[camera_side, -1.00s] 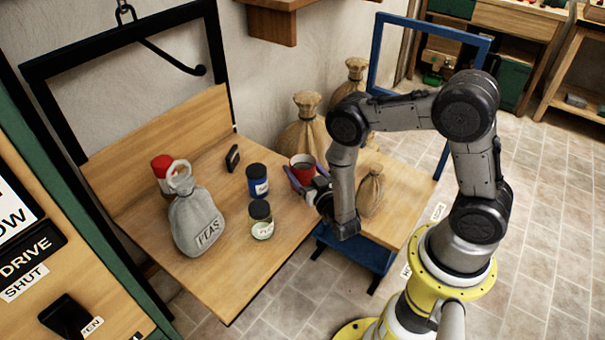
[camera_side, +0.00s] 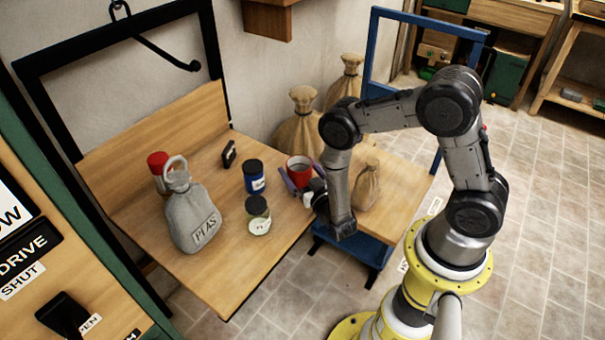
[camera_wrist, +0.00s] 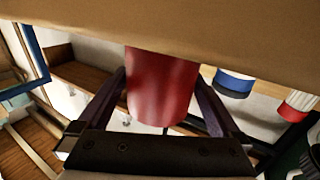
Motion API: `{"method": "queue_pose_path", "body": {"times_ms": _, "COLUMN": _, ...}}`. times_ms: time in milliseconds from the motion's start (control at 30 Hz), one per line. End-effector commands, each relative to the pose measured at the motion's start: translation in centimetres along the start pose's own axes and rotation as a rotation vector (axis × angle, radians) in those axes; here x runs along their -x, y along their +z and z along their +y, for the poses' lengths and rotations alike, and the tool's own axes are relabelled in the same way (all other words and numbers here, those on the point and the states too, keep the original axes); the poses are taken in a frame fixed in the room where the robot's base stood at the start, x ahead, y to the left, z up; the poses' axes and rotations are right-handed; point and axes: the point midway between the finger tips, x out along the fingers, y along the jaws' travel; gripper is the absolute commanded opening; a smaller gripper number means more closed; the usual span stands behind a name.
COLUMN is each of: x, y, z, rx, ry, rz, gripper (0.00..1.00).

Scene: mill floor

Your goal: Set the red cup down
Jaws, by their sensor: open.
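The red cup (camera_side: 299,168) is upright at the right side of the wooden table (camera_side: 215,265), with a dark opening on top. My gripper (camera_side: 303,180) is around the cup, one purple finger at each side. In the wrist view, which appears upside down, the cup (camera_wrist: 162,88) is between the two open fingers, with a visible gap on at least the right side. Its base meets the wooden surface at the top of that view, and it looks to be resting there.
A blue jar (camera_side: 254,177) and a dark-lidded jar (camera_side: 258,216) stand just left of the cup. A grey sack (camera_side: 190,215), a red-lidded container (camera_side: 159,172) and a small black item (camera_side: 229,154) are farther left. Brown sacks (camera_side: 300,125) stand behind; a small one (camera_side: 367,185) is at right.

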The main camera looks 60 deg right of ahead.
Motion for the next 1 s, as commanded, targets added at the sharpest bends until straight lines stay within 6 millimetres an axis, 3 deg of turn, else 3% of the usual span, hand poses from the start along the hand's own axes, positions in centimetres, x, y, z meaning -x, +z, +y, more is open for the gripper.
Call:
{"method": "queue_pose_path", "body": {"times_ms": 167, "x": 1.4, "y": -0.2, "z": -0.1, "rx": 0.001, "ry": -0.004, "rz": -0.003, "gripper": 1.00}}
{"method": "queue_pose_path", "body": {"times_ms": 600, "x": 9.4, "y": -0.2, "z": -0.2, "rx": 0.001, "ry": -0.007, "rz": -0.001, "gripper": 1.00}}
{"method": "queue_pose_path", "body": {"times_ms": 1000, "x": 12.0, "y": -0.2, "z": 0.0, "rx": 0.000, "ry": -0.001, "rz": 0.000, "gripper": 1.00}}
